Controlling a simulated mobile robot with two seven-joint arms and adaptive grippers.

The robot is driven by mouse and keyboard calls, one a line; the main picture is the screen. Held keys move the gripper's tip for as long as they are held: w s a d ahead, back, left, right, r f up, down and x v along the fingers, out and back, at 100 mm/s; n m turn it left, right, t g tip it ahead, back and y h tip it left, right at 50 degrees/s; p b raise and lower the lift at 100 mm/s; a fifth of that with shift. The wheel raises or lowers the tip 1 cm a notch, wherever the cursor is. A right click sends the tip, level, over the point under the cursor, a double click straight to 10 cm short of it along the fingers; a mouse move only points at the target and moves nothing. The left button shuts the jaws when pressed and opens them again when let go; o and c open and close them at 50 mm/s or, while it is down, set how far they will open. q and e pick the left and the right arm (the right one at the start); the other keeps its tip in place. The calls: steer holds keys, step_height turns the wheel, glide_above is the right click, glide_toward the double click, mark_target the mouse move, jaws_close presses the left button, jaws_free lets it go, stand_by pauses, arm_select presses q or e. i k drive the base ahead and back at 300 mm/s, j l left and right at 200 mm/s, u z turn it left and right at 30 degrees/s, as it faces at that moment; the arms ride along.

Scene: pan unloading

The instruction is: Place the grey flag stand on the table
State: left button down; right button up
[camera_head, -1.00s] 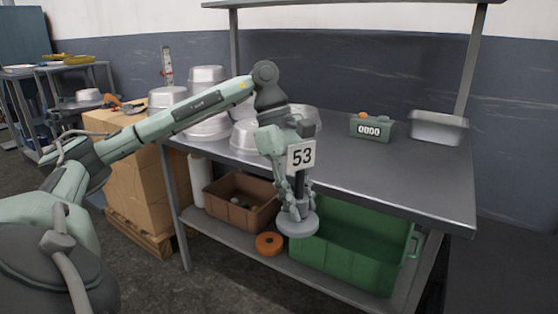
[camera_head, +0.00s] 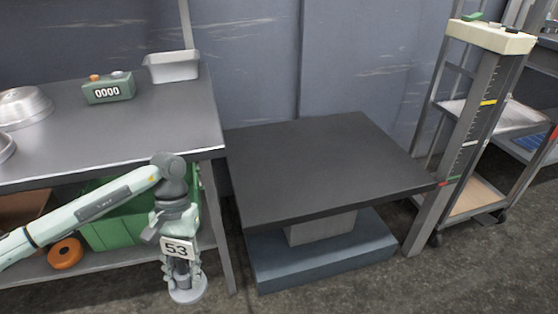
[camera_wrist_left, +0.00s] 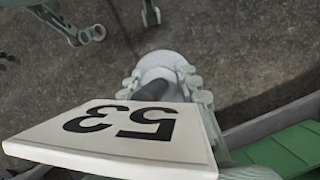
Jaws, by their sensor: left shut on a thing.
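My left gripper (camera_head: 182,268) is shut on the grey flag stand, fingers pointing down. The stand's white plate (camera_head: 177,249) reads 53, and its round grey base (camera_head: 187,290) hangs below the fingers, clear of any surface. In the left wrist view the plate (camera_wrist_left: 120,135) fills the lower left and the base (camera_wrist_left: 165,62) lies beyond it, partly hidden by the fingers. The stand is in front of the steel workbench (camera_head: 150,140), below its top. A low dark-topped table (camera_head: 310,160) stands to the right, its top bare. My right gripper cannot be made out clearly.
A post with a scale (camera_head: 470,120) stands right of the dark table.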

mark_target(321, 155)
steer(key=i+l, duration=0.15)
steer(key=l, duration=0.2)
steer(key=i+l, duration=0.1)
steer(key=l, duration=0.3)
steer(key=i+l, duration=0.15)
steer(key=l, duration=0.2)
steer(key=i+l, duration=0.1)
steer(key=l, duration=0.3)
steer(key=i+l+z, duration=0.1)
steer(key=l, duration=0.25)
steer(key=i+l, duration=0.2)
steer(key=l, duration=0.15)
